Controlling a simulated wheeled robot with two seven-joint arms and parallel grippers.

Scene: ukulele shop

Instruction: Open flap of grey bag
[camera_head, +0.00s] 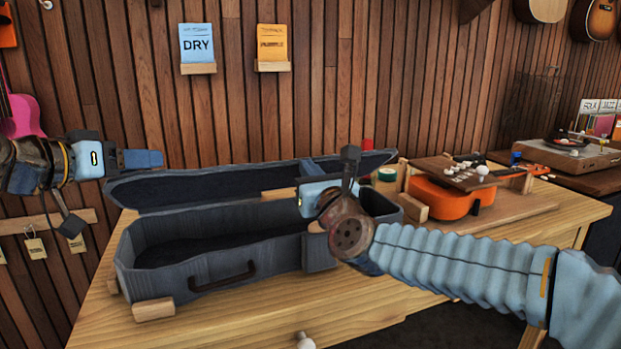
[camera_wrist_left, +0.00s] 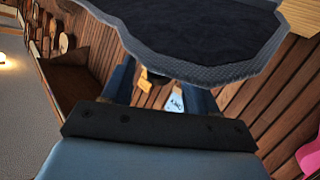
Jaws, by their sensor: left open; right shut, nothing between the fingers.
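The grey bag is a dark blue-grey instrument case (camera_head: 200,272) on the wooden table. Its flap, the lid (camera_head: 150,190), is open and lies tilted back behind the body, showing a dark lining; a lined part of the case also fills the top of the left wrist view (camera_wrist_left: 200,30). The hollow inside the body looks empty where visible. My left gripper (camera_head: 150,159) is open and empty, left of the lid and apart from it. My right gripper (camera_head: 316,196) is shut and empty over the right part of the case; its fingers are mostly hidden, so contact cannot be told.
Wooden blocks (camera_head: 153,309) prop the case. An orange ukulele (camera_head: 442,197) sits in a wooden holder at the table's right, with a green tape roll (camera_head: 387,174) beside it. A slatted wall (camera_head: 120,70) stands behind.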

